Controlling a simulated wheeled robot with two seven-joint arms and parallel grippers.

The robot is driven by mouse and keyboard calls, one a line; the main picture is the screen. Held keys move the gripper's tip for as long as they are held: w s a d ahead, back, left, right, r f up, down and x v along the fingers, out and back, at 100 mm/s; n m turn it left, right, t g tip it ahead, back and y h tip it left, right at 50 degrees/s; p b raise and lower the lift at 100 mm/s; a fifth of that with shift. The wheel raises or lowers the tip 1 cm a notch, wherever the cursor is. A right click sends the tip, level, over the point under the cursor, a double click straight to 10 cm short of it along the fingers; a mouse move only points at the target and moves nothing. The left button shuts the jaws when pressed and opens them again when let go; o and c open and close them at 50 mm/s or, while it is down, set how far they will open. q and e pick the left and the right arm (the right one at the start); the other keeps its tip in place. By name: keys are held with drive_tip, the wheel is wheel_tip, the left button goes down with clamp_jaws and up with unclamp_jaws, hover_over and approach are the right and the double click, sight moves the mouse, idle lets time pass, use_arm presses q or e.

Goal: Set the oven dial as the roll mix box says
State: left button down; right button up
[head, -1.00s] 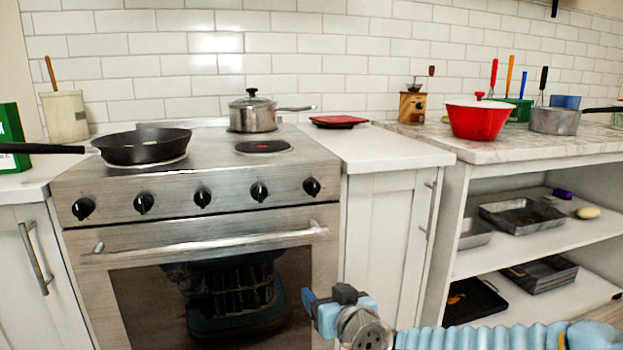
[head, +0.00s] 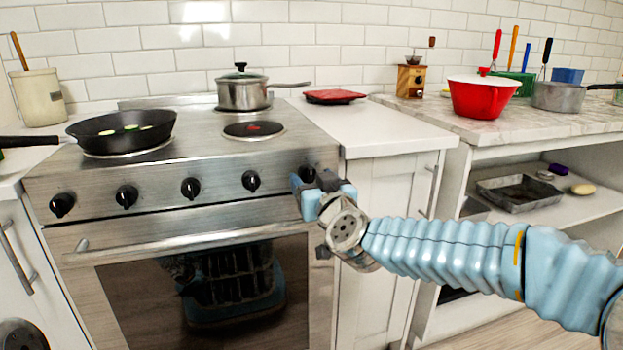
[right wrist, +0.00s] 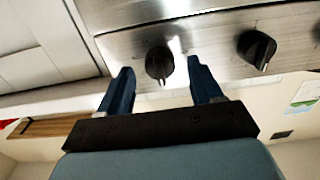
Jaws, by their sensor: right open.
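The steel oven (head: 125,230) has a row of several black dials on its front. The rightmost dial (head: 307,171) is partly behind my right gripper (head: 313,183). In the right wrist view, my right gripper (right wrist: 159,72) is open, with its two blue fingers either side of that dial (right wrist: 160,64). The fingers look apart from the dial, and I cannot tell whether they touch it. Another dial (right wrist: 257,47) is to the right in that view. A sliver of a green box (head: 2,154) shows at the left edge; its print cannot be read. My left gripper is not in view.
A pan (head: 122,133) with its handle to the left and a lidded pot (head: 242,92) stand on the stove. The long oven handle (head: 190,240) runs below the dials. A red pot (head: 482,98) stands on the right counter. An open shelf unit (head: 490,215) is below.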

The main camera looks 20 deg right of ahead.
drive_tip(key=shift+w, duration=0.7)
drive_tip(key=c, duration=1.1)
drive_tip(key=shift+o, duration=0.2)
